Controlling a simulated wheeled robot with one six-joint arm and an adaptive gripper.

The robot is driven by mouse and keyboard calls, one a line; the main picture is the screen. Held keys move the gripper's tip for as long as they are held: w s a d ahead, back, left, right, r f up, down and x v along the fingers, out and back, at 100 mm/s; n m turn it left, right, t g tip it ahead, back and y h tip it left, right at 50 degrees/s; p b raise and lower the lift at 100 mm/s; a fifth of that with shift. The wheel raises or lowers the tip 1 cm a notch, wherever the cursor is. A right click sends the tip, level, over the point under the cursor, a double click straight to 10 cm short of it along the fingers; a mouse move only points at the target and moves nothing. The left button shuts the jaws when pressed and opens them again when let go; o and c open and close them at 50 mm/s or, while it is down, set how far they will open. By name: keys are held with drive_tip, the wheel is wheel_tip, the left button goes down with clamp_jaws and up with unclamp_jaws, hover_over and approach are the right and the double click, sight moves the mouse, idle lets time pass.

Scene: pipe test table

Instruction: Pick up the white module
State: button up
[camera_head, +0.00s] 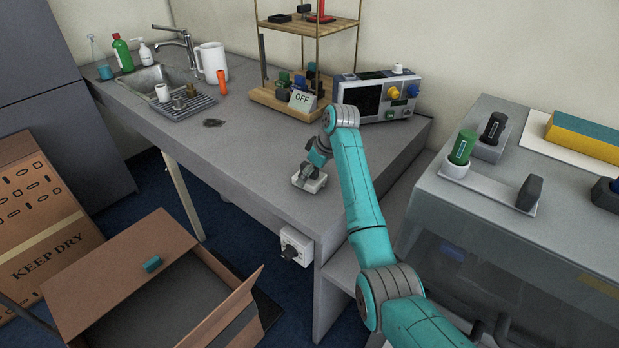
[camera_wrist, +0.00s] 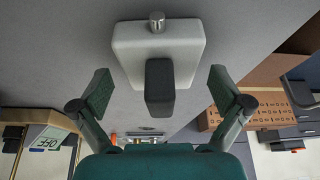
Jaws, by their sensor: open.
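The white module (camera_head: 310,182) lies on the grey table near its front edge in the head view. In the wrist view the white module (camera_wrist: 155,48) is a white block with a dark grey grip piece and a small metal knob. My gripper (camera_head: 317,162) is just above the module. In the wrist view my gripper (camera_wrist: 160,86) is open, with one finger on each side of the dark piece and a visible gap on both sides. The fingers do not appear to touch it.
A wooden shelf rack (camera_head: 285,108) with an OFF sign (camera_head: 302,100) and an instrument box (camera_head: 375,97) stand behind my arm. A sink (camera_head: 150,78) is at the far left. An open cardboard box (camera_head: 120,290) is on the floor. The table left of the module is mostly clear.

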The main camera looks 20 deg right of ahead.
drive_tip(key=shift+w+a+f, duration=0.2)
drive_tip(key=shift+f, duration=0.4)
drive_tip(key=c, duration=1.3)
drive_tip(key=shift+r, duration=0.1)
